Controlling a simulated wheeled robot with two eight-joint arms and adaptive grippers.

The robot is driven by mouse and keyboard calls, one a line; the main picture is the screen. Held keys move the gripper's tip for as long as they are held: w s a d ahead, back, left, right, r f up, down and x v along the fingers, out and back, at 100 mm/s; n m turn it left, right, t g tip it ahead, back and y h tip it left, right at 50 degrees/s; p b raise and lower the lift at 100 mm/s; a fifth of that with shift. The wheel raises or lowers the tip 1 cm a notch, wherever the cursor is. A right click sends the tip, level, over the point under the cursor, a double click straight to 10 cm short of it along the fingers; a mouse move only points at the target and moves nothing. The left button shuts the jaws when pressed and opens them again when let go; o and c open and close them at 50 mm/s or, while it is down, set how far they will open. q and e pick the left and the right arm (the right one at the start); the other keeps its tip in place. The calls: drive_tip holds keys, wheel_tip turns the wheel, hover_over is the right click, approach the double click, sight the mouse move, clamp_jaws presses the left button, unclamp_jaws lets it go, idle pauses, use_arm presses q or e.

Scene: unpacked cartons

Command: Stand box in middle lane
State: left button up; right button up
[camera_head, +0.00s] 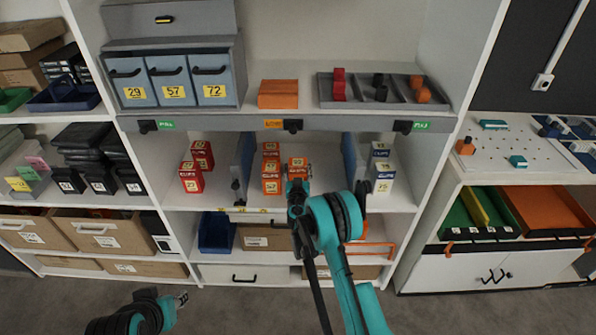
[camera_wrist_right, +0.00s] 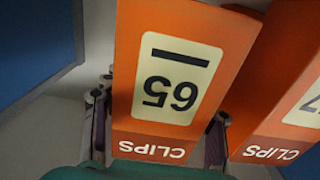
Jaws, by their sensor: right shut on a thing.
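My right gripper (camera_head: 299,186) reaches into the middle lane of the shelf. In the right wrist view its fingers (camera_wrist_right: 160,125) are shut on an orange CLIPS box (camera_wrist_right: 185,65) labelled 65, one finger on each side. The same box shows upright in the head view (camera_head: 297,165), partly hidden by the gripper. Whether its base touches the shelf cannot be told. To its left stand several orange boxes (camera_head: 271,186) in a row; one shows close beside it in the wrist view (camera_wrist_right: 290,95). My left gripper (camera_head: 181,299) is low at the lower left, away from the shelf; its jaws are too small to read.
Blue dividers (camera_head: 243,165) and (camera_head: 350,160) bound the middle lane. Red boxes (camera_head: 191,178) stand in the left lane, white and blue boxes (camera_head: 383,178) in the right. A grey tray (camera_head: 358,79) and an orange box (camera_head: 278,94) sit on the shelf above.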

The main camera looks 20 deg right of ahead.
drive_tip(key=shift+f, duration=0.15)
drive_tip(key=shift+f, duration=0.15)
drive_tip(key=shift+s+f, duration=0.1)
drive_tip(key=shift+f, duration=0.05)
idle(0.3)
drive_tip(key=o, duration=1.4)
drive_tip(key=shift+s+f, duration=0.1)
drive_tip(key=shift+c, duration=0.2)
